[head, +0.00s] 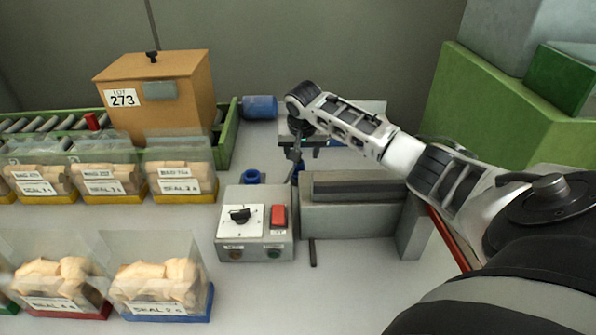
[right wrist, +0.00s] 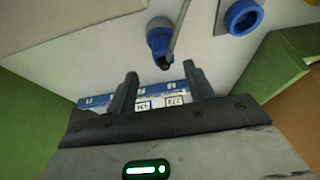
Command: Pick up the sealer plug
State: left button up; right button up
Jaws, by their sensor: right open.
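My right arm reaches in from the right in the head view, and its gripper (head: 296,148) points down behind the grey control box. In the right wrist view the right gripper (right wrist: 161,84) is open, its two dark fingers apart with nothing held between them. Beyond them lies a blue-and-white numbered strip (right wrist: 92,100) with small labels. A blue round fitting with a dark tip (right wrist: 160,42) stands past the fingers, apart from them. I cannot tell for certain which piece is the sealer plug. My left gripper is not in view.
A grey control box (head: 228,247) with a black knob and red switch stands in front. A blue ring (right wrist: 243,17) shows at upper right.

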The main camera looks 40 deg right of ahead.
aim_at(299, 164)
jog(key=x, duration=0.4)
jog(key=a+x, duration=0.1)
jog(key=x, duration=0.1)
jog(key=shift+f, duration=0.1)
jog(key=c, duration=1.1)
